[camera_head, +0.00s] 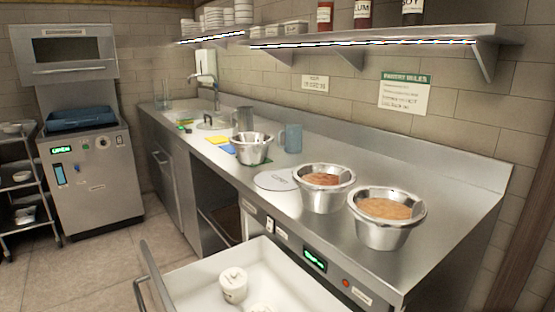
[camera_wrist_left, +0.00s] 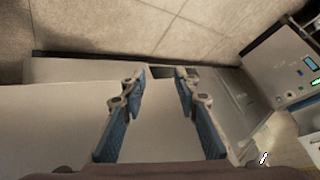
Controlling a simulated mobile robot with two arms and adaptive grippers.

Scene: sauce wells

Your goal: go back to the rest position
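My left gripper (camera_wrist_left: 160,76) shows only in the left wrist view. Its two blue-padded fingers stand apart with nothing between them. Pale flat surfaces and the tiled floor lie beyond the fingers. My right gripper is in neither view, and neither gripper shows in the head view. A metal pot with reddish-brown sauce (camera_head: 323,186) and a metal pot with orange-brown sauce (camera_head: 387,218) stand on the steel counter (camera_head: 455,200). An empty-looking metal pot (camera_head: 252,148) stands farther along it.
An open drawer (camera_head: 200,290) juts from the counter front, with a white tub (camera_head: 233,285) inside. A blue cup (camera_head: 291,138) and a round pale disc (camera_head: 275,180) are on the counter. A shelf (camera_head: 390,42) hangs above. The floor (camera_head: 100,265) at left is clear.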

